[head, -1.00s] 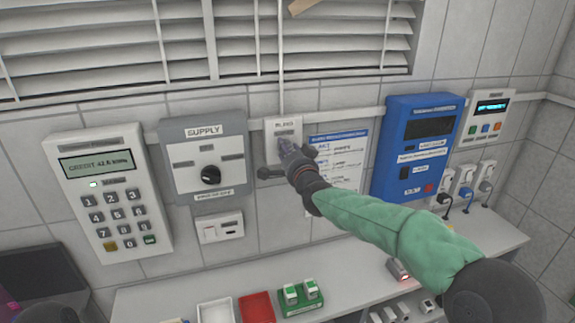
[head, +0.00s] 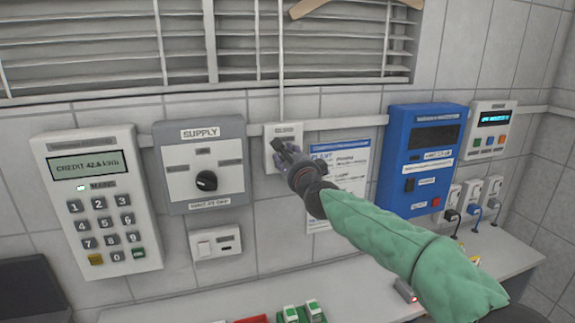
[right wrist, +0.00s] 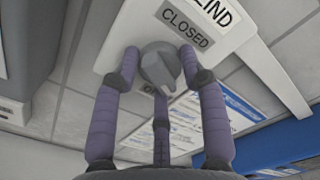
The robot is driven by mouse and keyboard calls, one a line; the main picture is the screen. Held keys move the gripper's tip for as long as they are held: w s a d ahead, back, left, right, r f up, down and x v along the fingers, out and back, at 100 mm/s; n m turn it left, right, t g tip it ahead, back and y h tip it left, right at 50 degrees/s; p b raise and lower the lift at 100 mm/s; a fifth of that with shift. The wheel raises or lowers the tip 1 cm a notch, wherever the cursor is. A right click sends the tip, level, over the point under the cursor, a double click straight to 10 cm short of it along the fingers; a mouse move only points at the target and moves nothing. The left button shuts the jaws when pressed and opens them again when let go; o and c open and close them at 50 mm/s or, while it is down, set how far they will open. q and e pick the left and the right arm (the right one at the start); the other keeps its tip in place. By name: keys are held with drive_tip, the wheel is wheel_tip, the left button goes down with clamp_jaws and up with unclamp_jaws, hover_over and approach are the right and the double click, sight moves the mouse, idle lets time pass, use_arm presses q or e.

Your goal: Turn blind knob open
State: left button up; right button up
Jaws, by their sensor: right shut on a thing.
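The blind panel (head: 284,132) is a small white box on the tiled wall, below the window blind. Its grey knob (right wrist: 160,66) shows in the right wrist view, and a label above it reads CLOSED (right wrist: 185,25). My right gripper (head: 280,150) is at the panel, with its fingers closed around the knob; it also shows in the right wrist view (right wrist: 162,75). In the head view the fingers hide the knob. My left gripper is not in view.
The supply panel (head: 230,165) with a black knob and a keypad box (head: 95,165) are to the left. A paper sheet (head: 345,165) and a blue box (head: 430,130) are to the right. The slatted blind (head: 110,40) hangs above. A shelf (head: 200,300) runs below.

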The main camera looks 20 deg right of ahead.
drive_tip(key=shift+d+m+b, duration=0.15)
drive_tip(key=shift+m+b, duration=0.5)
drive_tip(key=shift+m, duration=1.15)
drive_tip(key=o, duration=1.1)
drive_tip(key=shift+o, duration=0.2)
drive_tip(key=s, duration=1.2)
drive_tip(key=shift+d, duration=0.15)
drive_tip(key=shift+f, duration=0.15)
